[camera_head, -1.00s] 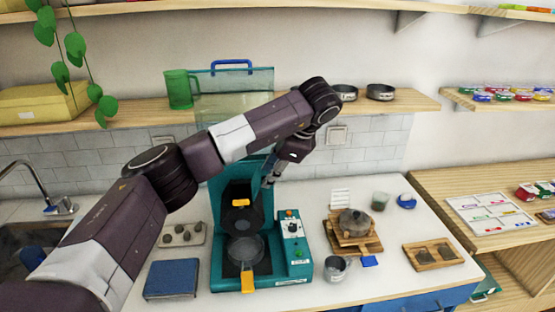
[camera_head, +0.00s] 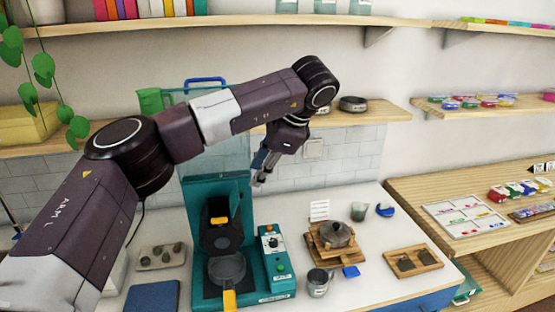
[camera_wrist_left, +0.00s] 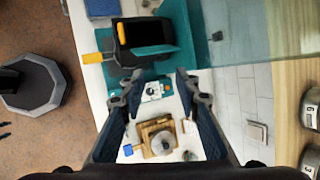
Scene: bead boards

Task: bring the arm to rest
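My left arm (camera_head: 265,110) reaches in from the left across the head view, bent at the elbow, with its wrist above the counter. My left gripper (camera_head: 260,176) hangs downward near the tiled wall, just right of the raised lid of the teal machine (camera_head: 270,262). In the left wrist view the gripper (camera_wrist_left: 158,85) has its two fingers wide apart with nothing between them. The machine's control panel and the wooden stand (camera_wrist_left: 144,148) show below and beyond the fingers. My right gripper is in neither view.
The counter holds a stone tray (camera_head: 148,260), a blue pad (camera_head: 150,296), a metal cup (camera_head: 318,285), a wooden stand with a pot (camera_head: 337,234) and a wooden tray (camera_head: 428,258). The wall shelf (camera_head: 385,112) runs behind my wrist, with a clear teal panel nearby.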

